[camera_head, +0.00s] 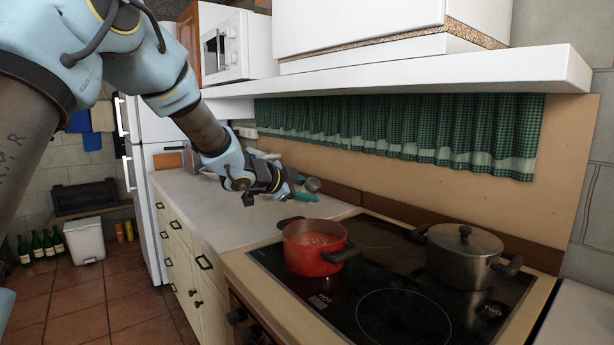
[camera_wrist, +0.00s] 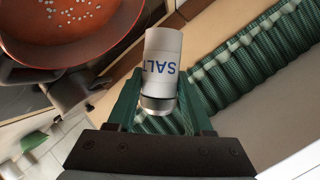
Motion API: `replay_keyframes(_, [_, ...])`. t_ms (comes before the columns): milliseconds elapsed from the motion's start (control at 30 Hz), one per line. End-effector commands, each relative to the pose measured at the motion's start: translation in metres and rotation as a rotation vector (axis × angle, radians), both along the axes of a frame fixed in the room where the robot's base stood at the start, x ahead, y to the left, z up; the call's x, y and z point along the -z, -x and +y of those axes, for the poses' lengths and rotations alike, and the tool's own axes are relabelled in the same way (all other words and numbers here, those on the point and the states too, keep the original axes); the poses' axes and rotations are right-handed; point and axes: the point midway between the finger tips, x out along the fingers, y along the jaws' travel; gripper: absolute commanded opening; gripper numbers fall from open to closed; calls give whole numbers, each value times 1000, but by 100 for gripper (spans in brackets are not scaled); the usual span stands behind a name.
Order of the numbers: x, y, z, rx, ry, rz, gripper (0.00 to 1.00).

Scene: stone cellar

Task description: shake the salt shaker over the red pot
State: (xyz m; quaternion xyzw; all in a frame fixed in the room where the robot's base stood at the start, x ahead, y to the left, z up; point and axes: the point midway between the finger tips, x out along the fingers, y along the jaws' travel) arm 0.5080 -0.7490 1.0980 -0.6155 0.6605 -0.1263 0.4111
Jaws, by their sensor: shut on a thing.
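The salt shaker (camera_wrist: 160,65) is white with blue "SALT" lettering and a metallic end. My gripper (camera_wrist: 158,100) is shut on it, with a green finger on each side. In the head view my gripper (camera_head: 304,188) is above and slightly behind the red pot, and the shaker (camera_head: 313,184) shows as a small grey end between the fingers. The red pot (camera_head: 318,262) stands on the stove with dark handles and reddish contents. In the wrist view the red pot (camera_wrist: 112,48) is at upper left, with white specks on its contents, apart from the shaker.
A dark lidded pot (camera_head: 462,262) stands on the black cooktop (camera_head: 402,318) to the right. A white shelf (camera_head: 420,85) and green checked curtain (camera_head: 400,130) hang behind and above. Pale counter (camera_head: 205,195) lies left of the stove, with some objects at its back.

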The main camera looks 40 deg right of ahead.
Motion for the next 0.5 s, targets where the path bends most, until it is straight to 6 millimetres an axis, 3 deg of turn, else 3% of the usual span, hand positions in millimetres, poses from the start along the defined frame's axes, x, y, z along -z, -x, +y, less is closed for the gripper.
replay_keyframes(33, [-8, 0, 0, -1, -2, 22, 0])
replay_keyframes(500, [-14, 6, 0, 1, -12, 210, 0])
